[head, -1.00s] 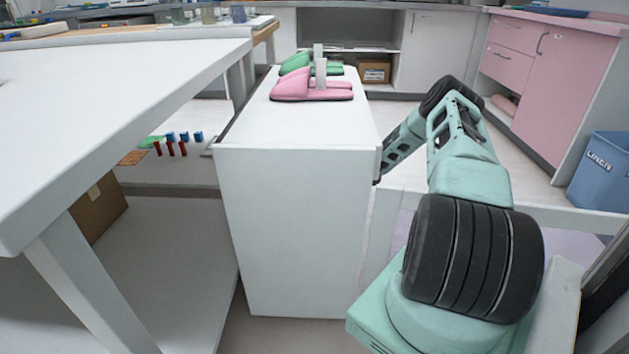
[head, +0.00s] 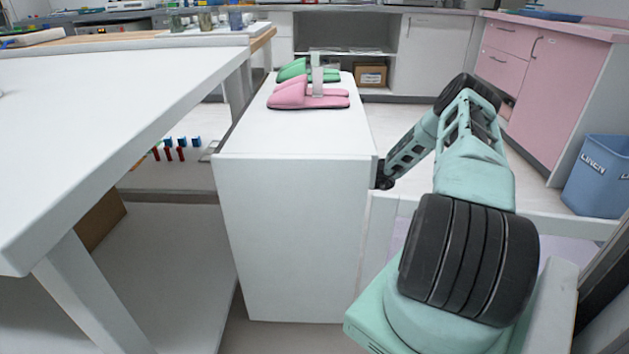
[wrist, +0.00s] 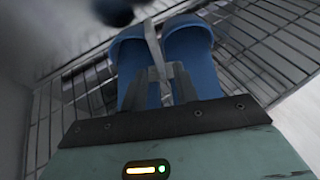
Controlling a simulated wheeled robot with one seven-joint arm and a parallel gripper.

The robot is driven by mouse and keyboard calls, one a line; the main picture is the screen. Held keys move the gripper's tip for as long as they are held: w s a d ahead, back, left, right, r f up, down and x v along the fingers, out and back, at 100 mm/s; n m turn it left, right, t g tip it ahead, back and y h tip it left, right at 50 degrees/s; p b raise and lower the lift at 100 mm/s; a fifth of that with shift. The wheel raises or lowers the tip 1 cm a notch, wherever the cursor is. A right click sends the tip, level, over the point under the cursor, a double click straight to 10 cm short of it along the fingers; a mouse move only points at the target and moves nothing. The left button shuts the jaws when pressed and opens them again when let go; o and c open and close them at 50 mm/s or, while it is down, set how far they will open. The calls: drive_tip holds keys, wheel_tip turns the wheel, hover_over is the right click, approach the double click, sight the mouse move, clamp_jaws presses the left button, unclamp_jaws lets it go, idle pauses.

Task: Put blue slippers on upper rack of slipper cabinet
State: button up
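The blue slippers (wrist: 192,60) lie side by side in the wrist view, with a pale upright strip (wrist: 151,35) between them. My gripper (wrist: 163,72) is at this strip, its fingers close together and appearing shut on it. Wire rack bars show behind and beside the slippers; whether the slippers touch them is unclear. The white slipper cabinet (head: 290,240) stands in the middle of the head view, its open side turned away. My forearm reaches to its right side, and the cabinet hides my gripper there.
Pink slippers (head: 310,98) and green slippers (head: 295,70) sit on the cabinet top. A white table (head: 110,110) is close on the left. A blue linen bin (head: 598,175) and pink cupboards (head: 560,85) stand at the right. A blurred dark blue shape (wrist: 115,10) shows atop the wrist view.

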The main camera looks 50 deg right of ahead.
drive_tip(key=p+v, duration=0.1)
drive_tip(key=v, duration=0.5)
drive_tip(key=shift+s+r, duration=0.15)
drive_tip(key=shift+s, duration=0.1)
drive_tip(key=shift+d, duration=0.1)
